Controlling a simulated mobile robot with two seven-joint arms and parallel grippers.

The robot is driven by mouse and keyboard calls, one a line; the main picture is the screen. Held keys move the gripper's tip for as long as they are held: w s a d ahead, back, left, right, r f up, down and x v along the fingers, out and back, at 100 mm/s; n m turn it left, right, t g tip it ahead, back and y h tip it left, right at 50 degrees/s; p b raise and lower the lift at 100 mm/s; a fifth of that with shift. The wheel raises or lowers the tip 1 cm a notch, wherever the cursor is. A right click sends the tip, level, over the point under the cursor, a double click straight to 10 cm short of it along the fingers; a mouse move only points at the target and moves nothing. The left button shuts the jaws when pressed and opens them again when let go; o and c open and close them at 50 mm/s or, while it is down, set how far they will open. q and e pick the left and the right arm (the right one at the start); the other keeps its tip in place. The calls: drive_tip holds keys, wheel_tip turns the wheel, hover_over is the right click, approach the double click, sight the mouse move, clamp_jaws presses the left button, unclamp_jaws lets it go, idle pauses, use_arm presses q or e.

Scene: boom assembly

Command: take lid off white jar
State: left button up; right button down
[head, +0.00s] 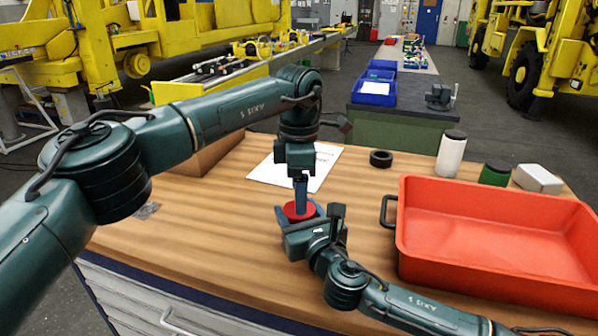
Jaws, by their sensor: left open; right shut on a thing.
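A white jar (451,158) stands upright at the back right of the table, with its black lid (455,134) on top. Neither gripper is near it. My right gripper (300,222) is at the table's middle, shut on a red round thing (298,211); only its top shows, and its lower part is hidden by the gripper. My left gripper (301,192) points down just over this red thing, jaws open. Whether the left fingers touch it I cannot tell.
A large red tray (398,238) fills the right side. Paper (265,171) and a cardboard box (205,158) are at the back left.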

use_arm(q)
drive_tip(key=shift+f, duration=1.8)
drive_tip(key=shift+c, duration=0.6)
drive_tip(key=c, duration=0.7)
drive_tip(key=n, duration=0.4)
drive_tip(key=shift+a, duration=0.15)
drive_tip(key=o, duration=1.1)
drive_tip(key=shift+c, duration=0.2)
